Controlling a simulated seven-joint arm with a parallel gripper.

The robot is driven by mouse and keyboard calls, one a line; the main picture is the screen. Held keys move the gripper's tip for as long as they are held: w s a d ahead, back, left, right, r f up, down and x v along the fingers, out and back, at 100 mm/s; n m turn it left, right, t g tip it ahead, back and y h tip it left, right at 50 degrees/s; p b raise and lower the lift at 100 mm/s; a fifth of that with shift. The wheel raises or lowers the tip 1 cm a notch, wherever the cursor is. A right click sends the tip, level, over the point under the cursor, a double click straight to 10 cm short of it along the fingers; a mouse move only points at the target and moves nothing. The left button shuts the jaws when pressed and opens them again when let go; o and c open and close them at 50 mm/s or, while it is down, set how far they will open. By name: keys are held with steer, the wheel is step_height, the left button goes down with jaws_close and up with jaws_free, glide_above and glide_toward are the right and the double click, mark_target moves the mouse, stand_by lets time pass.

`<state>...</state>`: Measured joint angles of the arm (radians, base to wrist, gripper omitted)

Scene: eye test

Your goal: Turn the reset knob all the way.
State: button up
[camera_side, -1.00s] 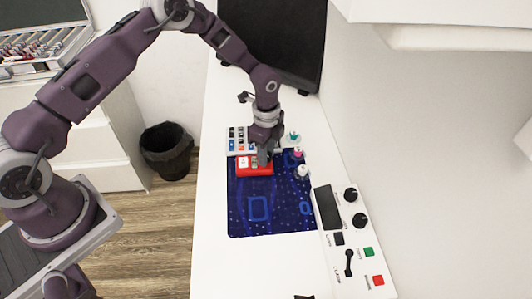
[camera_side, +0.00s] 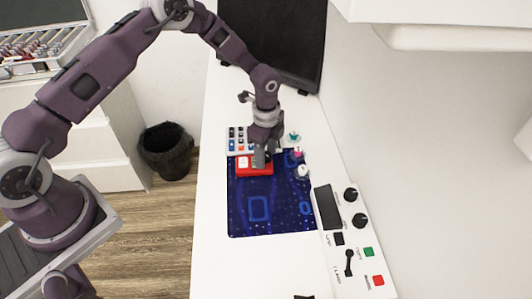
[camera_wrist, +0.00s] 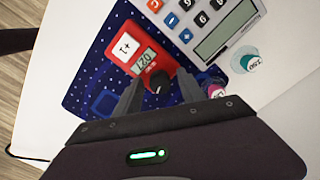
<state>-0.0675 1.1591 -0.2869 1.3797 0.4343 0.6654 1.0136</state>
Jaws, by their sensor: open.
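The red counter box (camera_wrist: 121,63) lies on the dark blue mat (camera_side: 272,212). It carries a white "+1" button (camera_wrist: 126,46), a small grey display (camera_wrist: 144,60) and a black round knob (camera_wrist: 159,82) at its lower right end in the wrist view. My gripper (camera_wrist: 160,77) is open, pointing down at the box, with one finger on each side of the knob. I cannot tell whether the fingers touch it. In the side view my gripper (camera_side: 261,162) hides the knob and part of the red box (camera_side: 245,172).
A calculator (camera_wrist: 209,22) lies just behind the box. Small bottles with a teal cap (camera_side: 294,135), a pink cap (camera_side: 298,153) and white (camera_side: 303,171) stand close to its right. A white control panel (camera_side: 337,240) with knobs and buttons is at the right.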

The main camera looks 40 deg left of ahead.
steer(key=shift+r, duration=3)
steer(key=shift+r, duration=0.1)
steer(key=shift+r+n, duration=0.6)
step_height(320, 180, down, 7)
steer(key=shift+f, duration=0.2)
steer(key=shift+c, duration=0.5)
jaws_close()
